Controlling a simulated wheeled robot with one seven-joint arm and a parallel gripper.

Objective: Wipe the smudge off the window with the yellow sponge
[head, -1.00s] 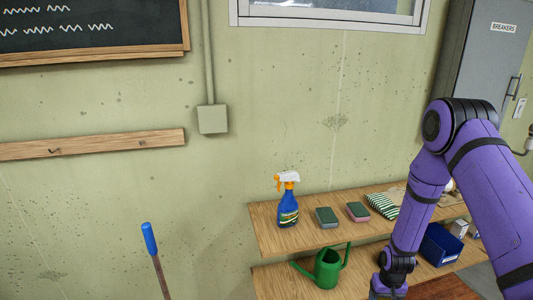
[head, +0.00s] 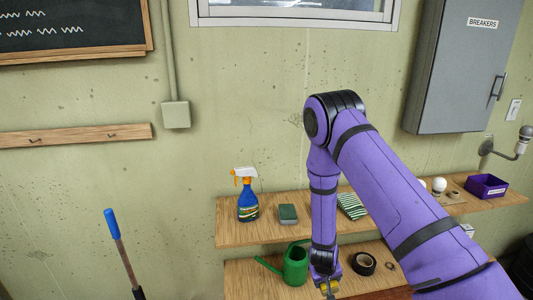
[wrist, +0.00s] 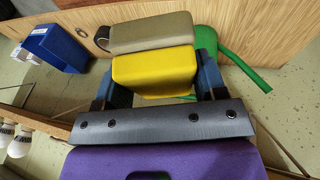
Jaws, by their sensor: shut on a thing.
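My gripper (head: 328,287) is low by the lower shelf in the head view, mostly cut off by the bottom edge. In the wrist view its blue fingers (wrist: 158,85) are shut on the yellow sponge (wrist: 155,72). A duller tan-olive layer on the sponge's far side looks like part of it. No smudge can be made out.
The upper shelf (head: 235,232) holds a blue spray bottle (head: 248,200), a green-topped sponge (head: 288,213), a striped cloth (head: 351,206) and a purple box (head: 486,187). Below are a green watering can (head: 295,265) and a tape roll (head: 363,263). A breaker cabinet (head: 465,75) hangs at right.

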